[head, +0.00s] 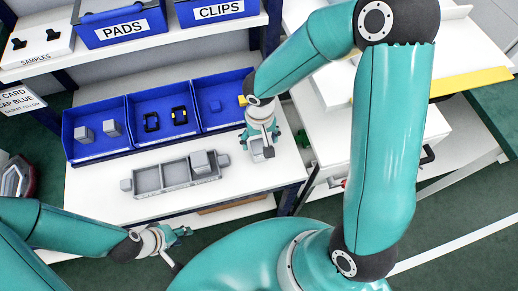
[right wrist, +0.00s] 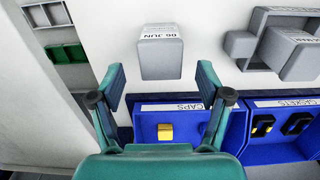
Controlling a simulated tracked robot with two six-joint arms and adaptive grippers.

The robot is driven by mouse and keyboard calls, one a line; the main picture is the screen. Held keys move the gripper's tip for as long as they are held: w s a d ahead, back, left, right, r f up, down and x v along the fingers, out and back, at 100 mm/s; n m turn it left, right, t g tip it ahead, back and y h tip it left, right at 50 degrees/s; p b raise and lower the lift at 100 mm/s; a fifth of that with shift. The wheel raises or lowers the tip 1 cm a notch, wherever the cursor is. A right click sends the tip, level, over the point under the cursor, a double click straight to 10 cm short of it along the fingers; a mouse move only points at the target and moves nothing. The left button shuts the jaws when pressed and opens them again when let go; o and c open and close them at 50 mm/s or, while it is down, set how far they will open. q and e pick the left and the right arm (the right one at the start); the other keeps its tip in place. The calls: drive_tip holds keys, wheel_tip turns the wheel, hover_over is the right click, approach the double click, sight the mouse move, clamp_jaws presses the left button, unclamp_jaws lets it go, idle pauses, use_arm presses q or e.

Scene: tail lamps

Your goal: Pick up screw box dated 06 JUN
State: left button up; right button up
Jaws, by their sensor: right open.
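The screw box (right wrist: 160,60) is a light grey block with a label reading 06 JUN, shown upside down in the right wrist view. It stands on the white bench top, ahead of and between the fingers of my right gripper (right wrist: 160,82), which is open and empty. In the head view the box (head: 262,152) shows just below my right gripper (head: 262,138), partly hidden by it. My left gripper (head: 180,245) is off the bench's front edge at the lower left; its opening is unclear.
A grey compartment tray (head: 148,180) lies left of the box, with another grey box (head: 203,161) at its right part. Blue bins (head: 97,128) line the bench's back, holding grey blocks, black parts and a yellow part (right wrist: 165,131). A shelf with PADS and CLIPS bins is above.

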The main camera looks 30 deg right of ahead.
sight(259, 145)
drive_tip(key=shift+f, duration=3.05)
drive_tip(key=c, duration=1.3)
